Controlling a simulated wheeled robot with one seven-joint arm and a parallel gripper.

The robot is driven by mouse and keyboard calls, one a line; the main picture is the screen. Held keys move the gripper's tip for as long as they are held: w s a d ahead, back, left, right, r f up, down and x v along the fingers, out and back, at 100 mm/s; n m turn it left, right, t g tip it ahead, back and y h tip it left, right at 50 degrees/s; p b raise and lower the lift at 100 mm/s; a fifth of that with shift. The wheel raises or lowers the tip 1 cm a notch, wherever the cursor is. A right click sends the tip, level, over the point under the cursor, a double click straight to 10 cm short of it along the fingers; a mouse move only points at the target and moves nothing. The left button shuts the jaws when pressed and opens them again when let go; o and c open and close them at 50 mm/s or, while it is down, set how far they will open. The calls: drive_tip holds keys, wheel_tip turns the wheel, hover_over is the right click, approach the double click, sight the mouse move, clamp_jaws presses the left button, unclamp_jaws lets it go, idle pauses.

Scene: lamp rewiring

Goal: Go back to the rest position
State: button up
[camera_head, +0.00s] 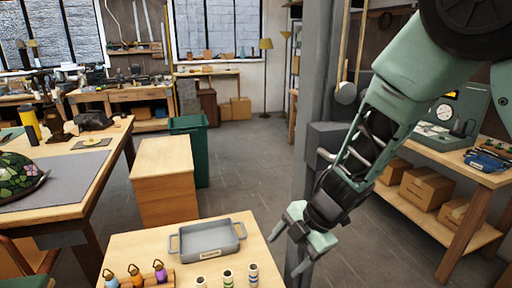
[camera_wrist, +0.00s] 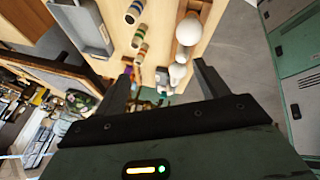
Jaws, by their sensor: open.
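My gripper (camera_head: 302,238) is open and empty. In the head view it hangs to the right of the small wooden table (camera_head: 130,247), above the floor. In the wrist view its two dark fingers (camera_wrist: 165,82) stand apart, with the tabletop and its things beyond them. No object is between the fingertips.
A grey tray (camera_head: 208,241) lies on the small table. White bulbs (camera_wrist: 188,32) show in the wrist view. A grey post (camera_head: 318,100) rises behind my arm. Floor (camera_head: 250,170) is clear mid-room.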

wheel_tip(320, 180, up, 5)
drive_tip(key=s+d+m+t+h+b, duration=0.1)
drive_tip(key=d+m+t+h+b, duration=0.3)
drive_tip(key=m, duration=0.6)
drive_tip(key=s+d+f+m+g+h+b, duration=0.1)
drive_tip(key=s+m+g, duration=0.3)
drive_tip(key=s, duration=1.6)
drive_tip(key=d+m+b, duration=0.1)
drive_tip(key=m, duration=0.2)
drive_tip(key=shift+s+g, duration=0.25)
drive_tip(key=shift+g, duration=0.15)
